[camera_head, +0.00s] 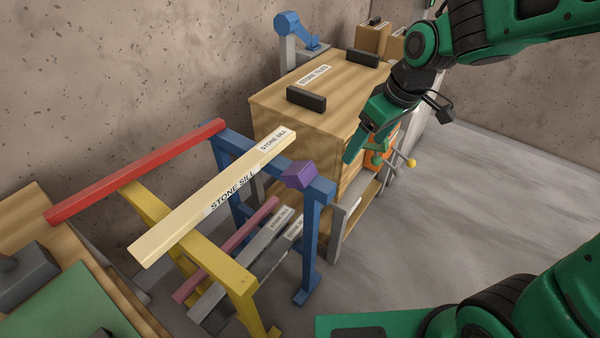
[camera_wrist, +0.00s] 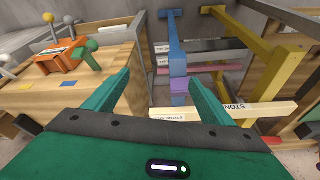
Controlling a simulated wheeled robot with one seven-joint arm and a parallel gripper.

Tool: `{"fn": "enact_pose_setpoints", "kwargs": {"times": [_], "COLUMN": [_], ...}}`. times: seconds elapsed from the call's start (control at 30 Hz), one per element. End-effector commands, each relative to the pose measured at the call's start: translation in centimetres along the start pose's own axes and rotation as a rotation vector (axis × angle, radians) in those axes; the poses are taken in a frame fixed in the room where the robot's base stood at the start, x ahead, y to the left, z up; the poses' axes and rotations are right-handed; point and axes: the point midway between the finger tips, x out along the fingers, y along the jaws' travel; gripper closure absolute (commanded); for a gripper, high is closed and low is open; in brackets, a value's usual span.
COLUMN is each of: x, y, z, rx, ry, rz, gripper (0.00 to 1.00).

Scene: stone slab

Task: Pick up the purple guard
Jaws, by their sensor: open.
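In the wrist view, the purple guard (camera_wrist: 180,86) shows between my fingers, close to the right one in the picture. My gripper (camera_head: 364,156) is open and empty, above and to the right of the guard, apart from it. It also shows in the wrist view (camera_wrist: 158,78). The underside of the guard is hidden.
A red bar (camera_head: 135,170) and the sill span the blue and yellow trestles (camera_head: 190,240). More bars lie on the lower level. The floor at right is clear.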

Motion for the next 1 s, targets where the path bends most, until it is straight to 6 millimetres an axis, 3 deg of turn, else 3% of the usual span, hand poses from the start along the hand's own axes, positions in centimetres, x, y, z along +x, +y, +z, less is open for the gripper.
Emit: {"fn": "enact_pose_setpoints", "kwargs": {"times": [0.03,0.1,0.3,0.6,0.87,1.0], "x": [1.1,2.0,3.8,7.8,9.3,11.1], "y": [-1.9,-3.9,-6.7,-6.9,-6.9,-7.0], "z": [-2.0,-4.0,-6.5,-6.7,-6.9,-7.1], "rx": [-0.077,-0.159,-0.261,-0.259,-0.257,-0.257], "ry": [0.018,0.045,0.082,0.082,0.083,0.08], "rz": [-0.024,-0.05,-0.084,-0.084,-0.082,-0.083], "gripper": [0.23,0.23,0.23,0.23,0.23,0.23]}}
